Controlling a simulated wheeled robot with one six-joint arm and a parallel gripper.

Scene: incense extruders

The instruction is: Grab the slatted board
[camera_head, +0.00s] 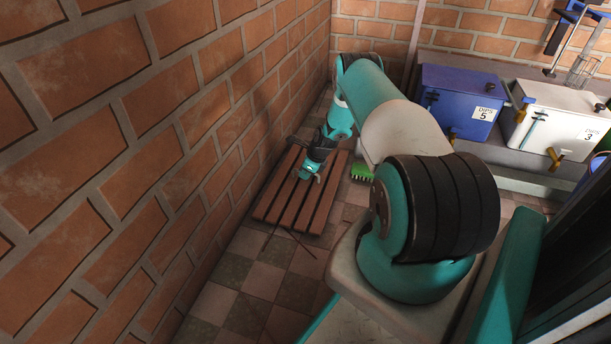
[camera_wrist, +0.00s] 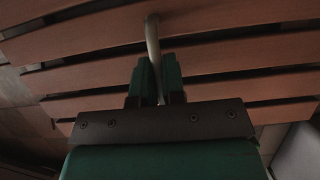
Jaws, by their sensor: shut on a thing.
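The slatted board (camera_head: 294,205) is a set of reddish-brown wooden slats with dark gaps, lying low by the brick wall in the head view. Its slats (camera_wrist: 230,55) fill most of the wrist view. My gripper (camera_head: 310,172) reaches down over the board's upper middle. In the wrist view my gripper (camera_wrist: 158,78) has its two green fingers close together, shut on a thin grey metal bar (camera_wrist: 153,38) that runs up to the slats. The bar looks like a handle of the board; its full shape is hidden by the fingers.
A brick wall (camera_head: 130,130) runs close along the board's left. A green brush (camera_head: 362,171) lies right of the board. A blue box (camera_head: 462,98) and a white box (camera_head: 555,115) stand on a ledge at the back right. Checkered floor (camera_head: 265,280) is mostly clear in front.

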